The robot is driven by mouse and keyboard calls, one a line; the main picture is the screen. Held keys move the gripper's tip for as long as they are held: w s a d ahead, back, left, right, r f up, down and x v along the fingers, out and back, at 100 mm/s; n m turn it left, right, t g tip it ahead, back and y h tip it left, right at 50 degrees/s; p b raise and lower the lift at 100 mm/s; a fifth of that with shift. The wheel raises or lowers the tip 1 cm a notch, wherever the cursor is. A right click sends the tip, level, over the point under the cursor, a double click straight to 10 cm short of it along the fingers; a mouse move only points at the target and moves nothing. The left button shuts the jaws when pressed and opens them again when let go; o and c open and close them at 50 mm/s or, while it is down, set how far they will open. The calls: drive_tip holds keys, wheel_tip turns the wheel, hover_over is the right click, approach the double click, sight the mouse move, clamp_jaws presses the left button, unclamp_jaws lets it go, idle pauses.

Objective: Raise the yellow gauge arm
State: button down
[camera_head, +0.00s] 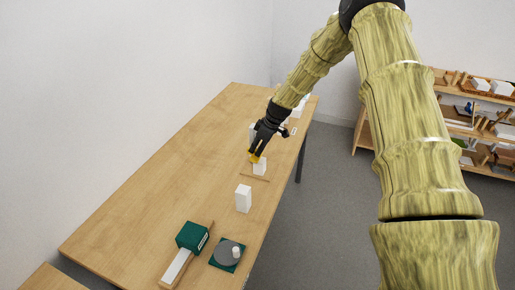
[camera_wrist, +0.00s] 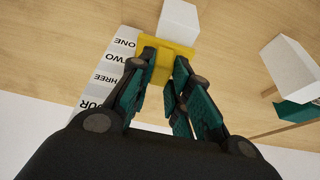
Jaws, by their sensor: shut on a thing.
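The yellow gauge arm (camera_wrist: 154,72) lies between my fingertips in the wrist view, and my gripper (camera_wrist: 166,62) is shut on it. In the head view my gripper (camera_head: 256,151) is over the table, with a bit of the yellow arm (camera_head: 254,159) showing below it. A white scale strip (camera_wrist: 112,62) with the words ONE, TWO, THREE and a partly hidden FOUR runs beside the yellow arm. A white block (camera_wrist: 178,22) is at the yellow arm's upper edge in the wrist view. My fingers hide part of the yellow arm.
A white block (camera_head: 243,199) stands on the wooden table (camera_head: 160,190). A green box (camera_head: 192,237) and a grey dial on a green base (camera_head: 227,253) are near the front. More white pieces stand behind my gripper. Shelves (camera_head: 470,128) are at the right. The table's left side is clear.

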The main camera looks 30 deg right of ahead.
wheel_tip(320, 180, up, 8)
drive_tip(key=shift+w+a+f+p, duration=0.1)
drive_tip(key=shift+f+p, duration=0.05)
drive_tip(key=shift+p, duration=0.35)
drive_tip(key=c, duration=1.6)
unclamp_jaws()
drive_tip(key=shift+w, duration=0.1)
drive_tip(key=shift+a+f, duration=0.1)
drive_tip(key=shift+f, duration=0.05)
drive_tip(key=shift+d+r, duration=0.25)
drive_tip(key=shift+d, duration=0.05)
drive_tip(key=v, duration=1.1)
drive_tip(key=shift+r, duration=0.15)
drive_tip(key=shift+a, duration=0.1)
